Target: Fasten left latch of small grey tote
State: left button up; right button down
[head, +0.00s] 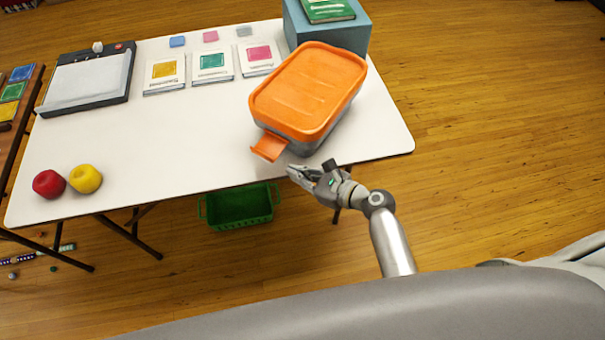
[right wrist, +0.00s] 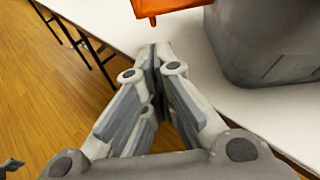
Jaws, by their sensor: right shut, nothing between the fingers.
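The small grey tote (head: 318,143) stands on the white table with an orange lid (head: 307,88) on top. Its grey wall also shows at the right of the right wrist view (right wrist: 262,45). An orange latch flap (head: 269,147) sticks outward from the tote's near left end; it also shows at the top of the right wrist view (right wrist: 165,6). My right gripper (head: 291,170) is shut and empty, just in front of the tote at the table's near edge. Its fingertips are apart from the flap, a little to its right. My left gripper is not in view.
A blue box (head: 345,37) with a green book stands behind the tote. Cards (head: 212,66), a paper trimmer (head: 88,78), and red (head: 48,184) and yellow (head: 85,179) round items are on the white table (head: 180,130). A green basket (head: 240,208) is below. The table's middle is clear.

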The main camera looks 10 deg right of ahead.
aim_at(270, 146)
jog(key=x, duration=0.6)
jog(key=shift+a, duration=0.1)
